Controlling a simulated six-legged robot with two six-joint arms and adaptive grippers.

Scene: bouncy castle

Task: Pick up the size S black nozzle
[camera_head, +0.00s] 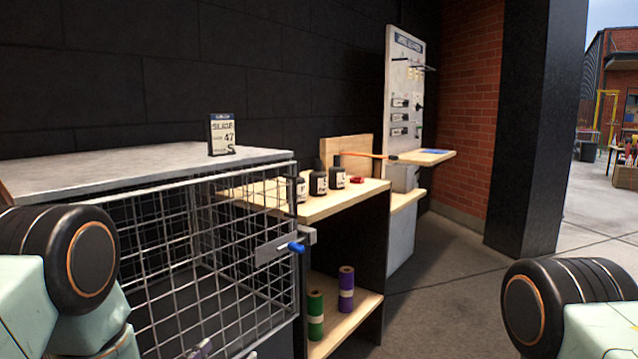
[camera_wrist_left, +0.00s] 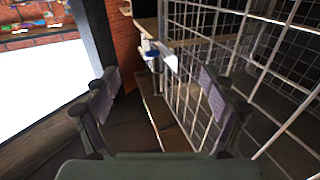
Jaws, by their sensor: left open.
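No black nozzle can be made out for certain. A white upright panel (camera_head: 402,60) at the back carries hooks, dark labels and small items, among them a small dark item (camera_head: 418,103); they are too small to identify. The tips of my left gripper (camera_head: 224,352) barely show at the bottom edge of the head view, by the cage front. In the left wrist view my left gripper (camera_wrist_left: 162,95) is open and empty, its two grey fingers apart beside the wire mesh. My right gripper is out of view.
A wire cage (camera_head: 165,260) with a grey top stands close in front, its latch with a blue handle (camera_head: 296,247). A wooden shelf (camera_head: 340,198) holds black bottles (camera_head: 318,180); green (camera_head: 316,318) and purple (camera_head: 346,285) rolls stand below. Floor (camera_head: 440,300) is clear right.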

